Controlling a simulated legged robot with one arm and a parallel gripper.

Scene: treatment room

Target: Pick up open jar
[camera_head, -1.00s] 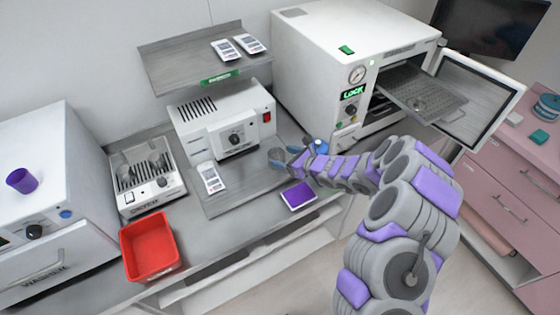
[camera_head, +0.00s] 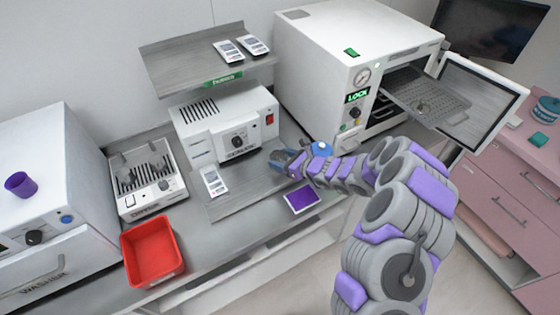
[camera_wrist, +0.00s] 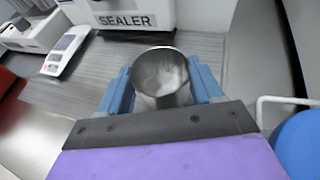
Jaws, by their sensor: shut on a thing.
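The open jar (camera_wrist: 163,98) is a grey metallic cup with a round open mouth, seen from above in the wrist view. Something pale shows inside it, too unclear to name. My gripper (camera_wrist: 162,88) has its two blue fingers closed on the jar's sides, one on the left and one on the right. In the head view my gripper (camera_head: 285,161) is in front of the sealer (camera_head: 222,128), over the grey counter mat; the jar is mostly hidden there. I cannot tell whether the jar's base touches the surface.
A white meter (camera_head: 213,181) lies left of the gripper and a purple-screened tablet (camera_head: 302,199) in front. A red bin (camera_head: 151,251) is at the front left. The white autoclave (camera_head: 345,60) stands behind right, its door (camera_head: 484,98) open and a tray pulled out.

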